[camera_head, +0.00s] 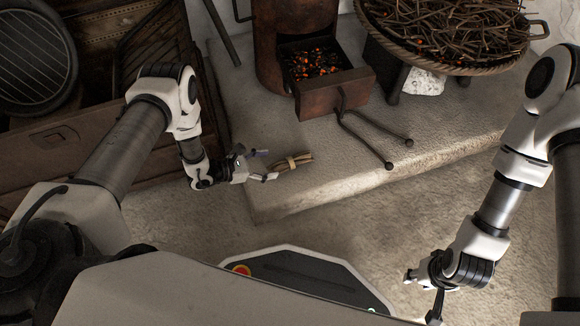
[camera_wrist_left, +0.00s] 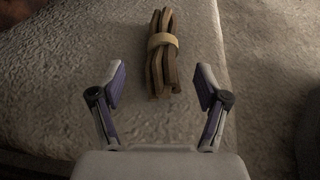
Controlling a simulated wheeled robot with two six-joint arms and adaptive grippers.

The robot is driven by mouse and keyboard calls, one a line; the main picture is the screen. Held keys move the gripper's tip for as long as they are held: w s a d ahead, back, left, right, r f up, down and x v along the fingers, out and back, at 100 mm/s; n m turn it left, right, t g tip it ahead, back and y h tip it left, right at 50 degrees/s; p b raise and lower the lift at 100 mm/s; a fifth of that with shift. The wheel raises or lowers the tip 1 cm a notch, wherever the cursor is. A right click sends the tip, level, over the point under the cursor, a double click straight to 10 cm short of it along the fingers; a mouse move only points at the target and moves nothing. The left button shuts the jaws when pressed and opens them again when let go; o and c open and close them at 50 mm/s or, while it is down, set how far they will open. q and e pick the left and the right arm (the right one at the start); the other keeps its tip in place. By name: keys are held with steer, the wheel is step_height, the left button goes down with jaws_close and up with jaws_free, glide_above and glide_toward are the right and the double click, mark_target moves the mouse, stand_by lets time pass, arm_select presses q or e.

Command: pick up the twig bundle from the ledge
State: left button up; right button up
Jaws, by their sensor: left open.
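The twig bundle (camera_head: 294,162) is a small stack of brown sticks tied with a pale band. It lies on the stone ledge (camera_head: 360,172) near its front left corner. It also shows in the left wrist view (camera_wrist_left: 162,68), just ahead of the fingers. My left gripper (camera_head: 268,165) is open beside the bundle's left end; in the left wrist view its two fingers (camera_wrist_left: 160,90) stand wide apart with the bundle centred ahead of the gap. My right gripper (camera_head: 420,290) hangs low at the right, away from the ledge; its fingers are too small to read.
A rusty stove with an open ember drawer (camera_head: 330,88) stands on the ledge behind the bundle. Tongs (camera_head: 372,143) reach out from the drawer to the bundle's right. A wide twig basket (camera_head: 450,62) sits at the back right. The ledge between bundle and tongs is clear.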

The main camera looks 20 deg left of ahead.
mark_target(276, 165)
arm_select(q)
steer(key=b+x, duration=0.2)
steer(key=x, duration=0.1)
steer(key=f+b+x, duration=0.1)
steer(key=x, duration=0.1)
steer(key=shift+s+d, duration=0.1)
steer(key=shift+s, duration=0.1)
steer(key=shift+r, duration=0.15)
steer(key=c, duration=1.2)
steer(key=shift+r, duration=0.1)
steer(key=shift+c, duration=0.2)
